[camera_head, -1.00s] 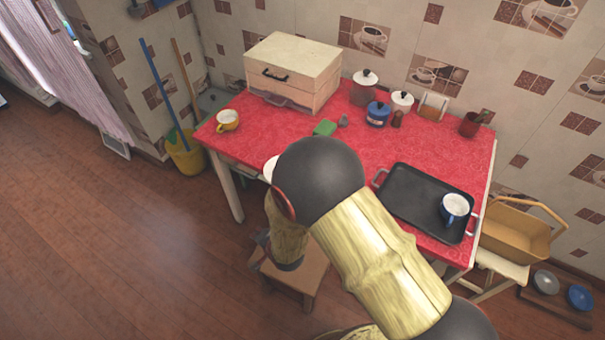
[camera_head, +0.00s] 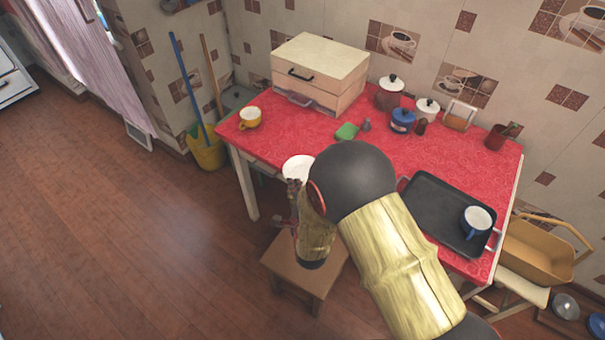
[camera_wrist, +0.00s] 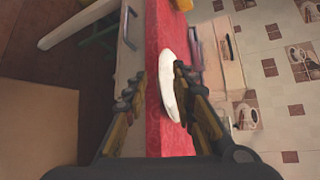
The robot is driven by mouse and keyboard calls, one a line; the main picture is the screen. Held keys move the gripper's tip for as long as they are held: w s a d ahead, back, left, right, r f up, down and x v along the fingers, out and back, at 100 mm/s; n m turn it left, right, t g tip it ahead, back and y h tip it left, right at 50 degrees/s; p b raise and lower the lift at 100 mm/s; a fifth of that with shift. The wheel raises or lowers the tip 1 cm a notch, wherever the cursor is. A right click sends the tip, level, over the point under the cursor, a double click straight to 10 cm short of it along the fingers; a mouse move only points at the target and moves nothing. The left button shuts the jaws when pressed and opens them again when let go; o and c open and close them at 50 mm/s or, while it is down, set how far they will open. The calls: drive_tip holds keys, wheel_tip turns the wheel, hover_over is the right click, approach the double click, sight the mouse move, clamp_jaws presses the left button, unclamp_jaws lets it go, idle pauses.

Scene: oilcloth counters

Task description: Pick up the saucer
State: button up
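The saucer (camera_head: 298,168) is a white disc lying on the red tabletop near its front edge. In the head view my arm partly hides it. My gripper (camera_head: 293,190) is at the table's front edge, just in front of the saucer. In the wrist view my gripper (camera_wrist: 157,78) is open, with its two fingers apart. The saucer (camera_wrist: 170,82) shows between them, nearer the right finger, which overlaps its right edge. I cannot tell whether a finger touches it.
The red table (camera_head: 300,130) holds a yellow cup (camera_head: 250,117), a green sponge-like block (camera_head: 347,131), a wooden box (camera_head: 320,70), several canisters and a black tray (camera_head: 440,205) with a blue-white cup (camera_head: 477,218). A stool (camera_head: 300,268) stands below my gripper. Open floor lies left.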

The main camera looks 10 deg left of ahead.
drive_tip(key=b+x, duration=0.1)
drive_tip(key=x, duration=0.2)
drive_tip(key=shift+w+f, duration=0.15)
drive_tip(key=shift+f, duration=0.1)
drive_tip(key=c, duration=0.3)
clamp_jaws()
